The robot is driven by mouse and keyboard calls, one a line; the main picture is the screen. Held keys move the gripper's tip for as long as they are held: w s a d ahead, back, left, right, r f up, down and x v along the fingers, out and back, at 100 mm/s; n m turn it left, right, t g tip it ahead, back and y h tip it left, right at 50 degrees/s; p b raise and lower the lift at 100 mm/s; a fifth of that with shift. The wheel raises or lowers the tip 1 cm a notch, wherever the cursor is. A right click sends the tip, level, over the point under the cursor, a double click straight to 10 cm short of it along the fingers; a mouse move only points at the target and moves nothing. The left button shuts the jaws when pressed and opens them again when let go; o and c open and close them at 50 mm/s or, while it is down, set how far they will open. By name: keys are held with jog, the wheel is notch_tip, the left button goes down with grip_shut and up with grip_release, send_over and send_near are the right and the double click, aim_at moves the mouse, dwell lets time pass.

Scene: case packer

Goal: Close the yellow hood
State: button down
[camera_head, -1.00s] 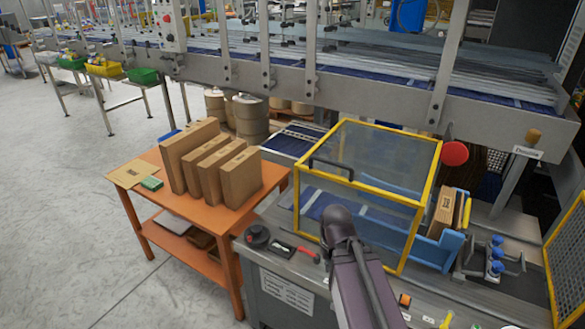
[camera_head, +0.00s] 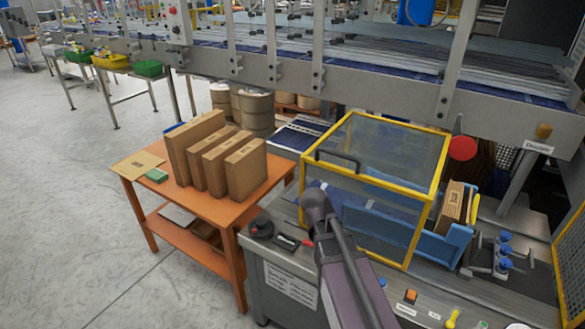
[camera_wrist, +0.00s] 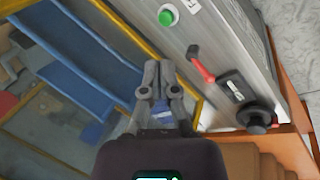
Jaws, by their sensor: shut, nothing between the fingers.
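The yellow hood (camera_head: 375,115) is a box-like yellow frame with clear panels and a dark handle (camera_head: 337,160) near its upper front left edge. It appears lowered over the blue machine parts, its lower front edge close to the worktop; whether it is fully seated I cannot tell. My gripper's fingers are hidden in the head view behind my wrist, which is in front of the hood's lower left side. In the wrist view my gripper (camera_wrist: 157,72) is shut and empty, beside a yellow frame bar (camera_wrist: 118,28). Contact with the hood cannot be told.
An orange table (camera_head: 222,215) with several brown cartons (camera_head: 196,145) stands left of the machine. A black knob (camera_head: 260,228) and a red-handled tool (camera_wrist: 202,65) are on the worktop near my gripper. A grey conveyor (camera_head: 380,84) runs behind. A blue holder (camera_head: 440,246) is right of the hood.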

jog(key=w+a+r+n+t+h+b, duration=0.1)
jog(key=w+a+r+n+t+h, duration=0.15)
jog(key=w, duration=0.35)
jog(key=w+a+r+n+t+h+b, duration=0.1)
jog(key=w+a+t+h+b, duration=0.1)
jog(key=w+a+h, duration=0.3)
jog(key=w+a+r+n+t+h+b, duration=0.2)
jog(key=w+a+r+t, duration=0.4)
jog(key=a, duration=0.7)
jog(key=w+r+n, duration=0.1)
jog(key=w+r, duration=0.1)
jog(key=w, duration=0.1)
jog(key=shift+a, duration=0.2)
jog(key=shift+w, duration=0.15)
jog(key=w+d, duration=0.4)
jog(key=d, duration=0.7)
